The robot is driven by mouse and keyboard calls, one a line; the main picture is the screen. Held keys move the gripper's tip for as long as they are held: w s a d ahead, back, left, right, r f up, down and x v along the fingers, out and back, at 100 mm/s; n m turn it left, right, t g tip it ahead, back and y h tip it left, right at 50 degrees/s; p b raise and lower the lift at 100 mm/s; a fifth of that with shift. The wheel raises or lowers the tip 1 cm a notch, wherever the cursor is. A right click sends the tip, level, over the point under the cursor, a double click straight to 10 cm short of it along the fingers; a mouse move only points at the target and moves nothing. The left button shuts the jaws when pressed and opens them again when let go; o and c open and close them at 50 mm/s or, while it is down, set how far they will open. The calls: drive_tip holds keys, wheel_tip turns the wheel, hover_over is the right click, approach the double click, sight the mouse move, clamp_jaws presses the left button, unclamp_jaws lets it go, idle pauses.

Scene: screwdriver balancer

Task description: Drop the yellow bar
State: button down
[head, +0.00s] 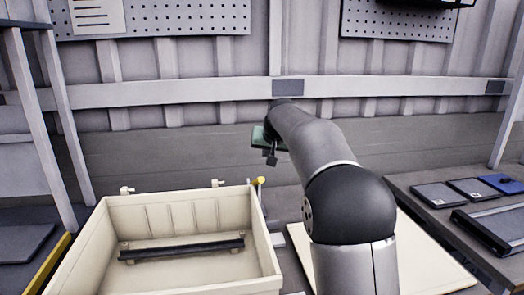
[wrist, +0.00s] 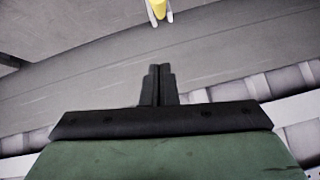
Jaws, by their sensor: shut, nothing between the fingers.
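The yellow bar (head: 258,182) shows as a small yellow end at the back right corner of a cream bin; most of it is hidden from the head camera. In the wrist view a yellow piece (wrist: 157,8) is cut off by the top edge, with pale prongs on both sides of it. My gripper (head: 270,159) is in the air behind and above that corner, apart from the yellow piece. In the wrist view its two black fingers (wrist: 158,84) are together with nothing between them.
The cream bin (head: 275,268) holds a dark bar (head: 182,250) lying across small supports. White pegs (head: 217,183) stand along the bin's back edge. A dark bench (head: 485,240) with flat tablets is at the right. A shelf frame (head: 62,130) stands at the left.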

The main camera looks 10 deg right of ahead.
sight(257, 182)
drive_tip(key=f, duration=0.2)
drive_tip(key=w+f, duration=0.1)
drive_tip(key=f, duration=0.1)
drive_tip(key=w+a+f, duration=0.1)
drive_tip(key=f, duration=0.1)
drive_tip(key=shift+w, duration=0.1)
drive_tip(key=shift+s+a+f, duration=0.1)
drive_tip(key=shift+s+f, duration=0.25)
drive_tip(key=shift+f, duration=0.25)
drive_tip(key=shift+f, duration=0.1)
